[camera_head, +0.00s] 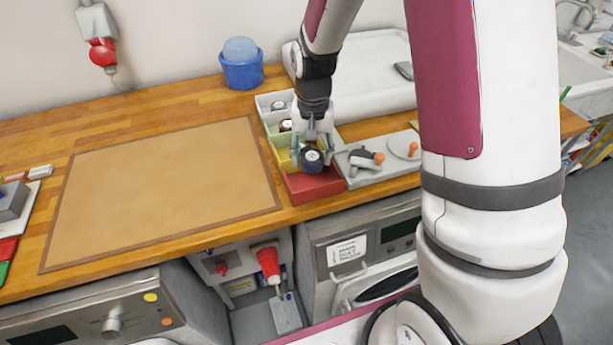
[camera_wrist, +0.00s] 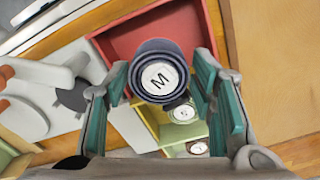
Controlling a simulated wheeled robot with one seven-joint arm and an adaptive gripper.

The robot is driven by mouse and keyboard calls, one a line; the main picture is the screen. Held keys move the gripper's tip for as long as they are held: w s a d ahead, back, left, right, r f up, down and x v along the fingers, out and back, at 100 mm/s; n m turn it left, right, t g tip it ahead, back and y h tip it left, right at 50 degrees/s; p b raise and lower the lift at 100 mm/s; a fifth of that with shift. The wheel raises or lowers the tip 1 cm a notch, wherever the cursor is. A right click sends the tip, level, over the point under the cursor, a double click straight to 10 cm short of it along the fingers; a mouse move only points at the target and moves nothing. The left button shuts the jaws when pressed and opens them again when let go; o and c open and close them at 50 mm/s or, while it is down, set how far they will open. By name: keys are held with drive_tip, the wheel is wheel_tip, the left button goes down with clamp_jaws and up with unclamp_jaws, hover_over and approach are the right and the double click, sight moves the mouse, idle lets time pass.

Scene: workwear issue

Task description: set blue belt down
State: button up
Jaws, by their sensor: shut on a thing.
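The blue belt (camera_head: 313,160) is a dark blue roll with a white round label. In the wrist view the label on the belt (camera_wrist: 152,80) reads M. My gripper (camera_head: 311,152) is shut on the roll, with a teal finger on either side, also seen in the wrist view (camera_wrist: 160,88). The roll is over the divided tray, near the border of the red compartment (camera_head: 312,189) and the yellow compartment (camera_head: 284,158). In the wrist view the visible floor of the red compartment (camera_wrist: 130,38) is bare. Whether the roll touches the tray cannot be told.
Other labelled rolls (camera_wrist: 183,112) sit in the compartments behind. A grey board with orange-knobbed parts (camera_head: 368,160) stands right of the tray. A blue tub (camera_head: 241,69) stands behind. The brown mat (camera_head: 160,190) to the left is clear.

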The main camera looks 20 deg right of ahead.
drive_tip(key=shift+f+p, duration=0.3)
drive_tip(key=shift+f, duration=2.75)
drive_tip(key=shift+f, duration=0.15)
drive_tip(key=o, duration=1.2)
drive_tip(key=shift+o, duration=0.2)
